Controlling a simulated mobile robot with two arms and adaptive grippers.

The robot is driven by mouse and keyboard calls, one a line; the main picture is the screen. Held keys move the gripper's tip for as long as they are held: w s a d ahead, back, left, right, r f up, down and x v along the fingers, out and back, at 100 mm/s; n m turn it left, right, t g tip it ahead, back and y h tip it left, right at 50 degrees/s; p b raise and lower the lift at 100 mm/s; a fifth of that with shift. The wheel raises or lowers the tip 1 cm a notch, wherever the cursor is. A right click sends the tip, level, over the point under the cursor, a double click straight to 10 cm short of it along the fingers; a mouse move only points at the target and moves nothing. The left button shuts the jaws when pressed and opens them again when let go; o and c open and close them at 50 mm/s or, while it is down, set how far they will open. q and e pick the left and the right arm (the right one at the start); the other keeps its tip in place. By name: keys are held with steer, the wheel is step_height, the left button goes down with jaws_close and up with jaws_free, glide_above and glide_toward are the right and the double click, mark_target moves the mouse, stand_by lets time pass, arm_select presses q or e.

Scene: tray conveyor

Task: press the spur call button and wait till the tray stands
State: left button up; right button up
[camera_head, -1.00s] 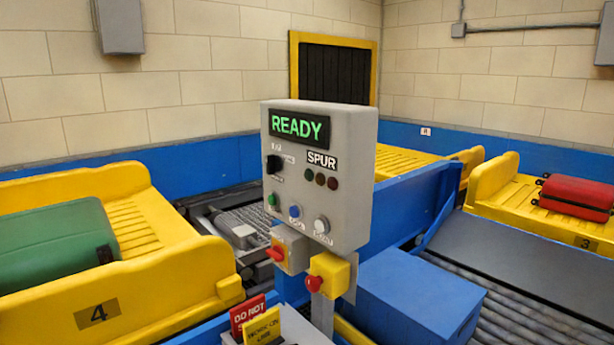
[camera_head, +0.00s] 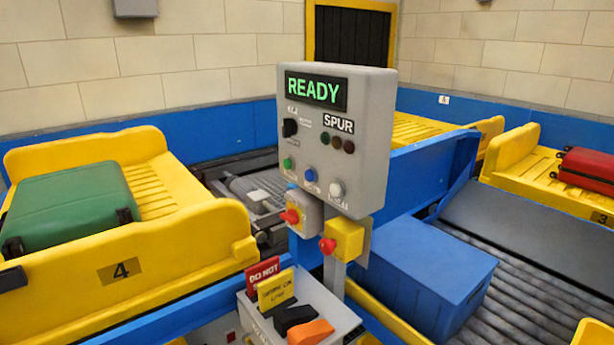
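The grey control panel (camera_head: 372,130) stands upright in the middle, with its screen (camera_head: 315,90) reading READY in green. Under the SPUR label (camera_head: 338,124) are three small round lamps, all dark. Its lower row has a green button (camera_head: 288,162), a blue button (camera_head: 310,174) and a white button (camera_head: 336,188); their small labels are too blurred to read. Yellow tray 4 (camera_head: 185,258) at the left carries a green suitcase (camera_head: 75,207). Yellow tray 3 (camera_head: 520,146) at the right carries a red suitcase (camera_head: 588,168). Neither gripper can be made out.
Red knobs sit on a grey box (camera_head: 306,214) and a yellow box (camera_head: 349,238) below the panel. A blue crate (camera_head: 420,270) stands right of the post, beside rollers (camera_head: 510,300). A holder with sign cards (camera_head: 276,288) is in front. A dark piece (camera_head: 12,279) at the left edge is unclear.

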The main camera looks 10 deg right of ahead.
jaws_close()
steer(key=shift+d, duration=0.1)
stand_by(1.0)
